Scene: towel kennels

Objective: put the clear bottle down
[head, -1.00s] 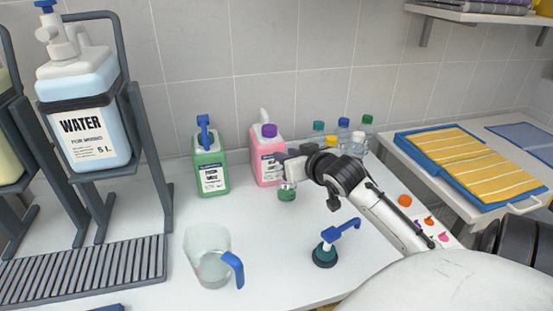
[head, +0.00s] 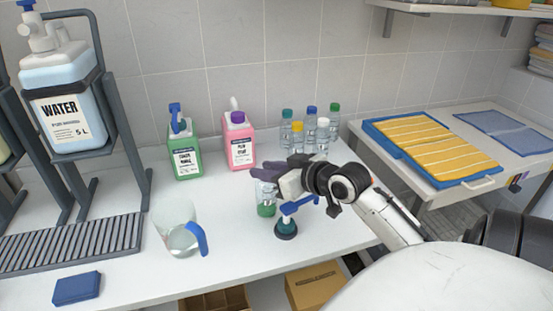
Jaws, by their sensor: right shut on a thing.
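My right gripper (head: 264,174) is shut on the clear bottle (head: 265,198), which hangs upright below the fingers with green at its bottom. The gripper hides the bottle's top. The bottle is over the white counter, just behind and left of a dark green pump head with a blue spout (head: 286,228). I cannot tell whether its base touches the counter. My left gripper is not in view.
A green jug (head: 185,150) and a pink jug (head: 240,147) stand behind. Several clear bottles (head: 310,132) with coloured caps stand at the back right. A measuring jug (head: 176,225) is at the left front. Bare counter (head: 225,215) lies between it and the held bottle.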

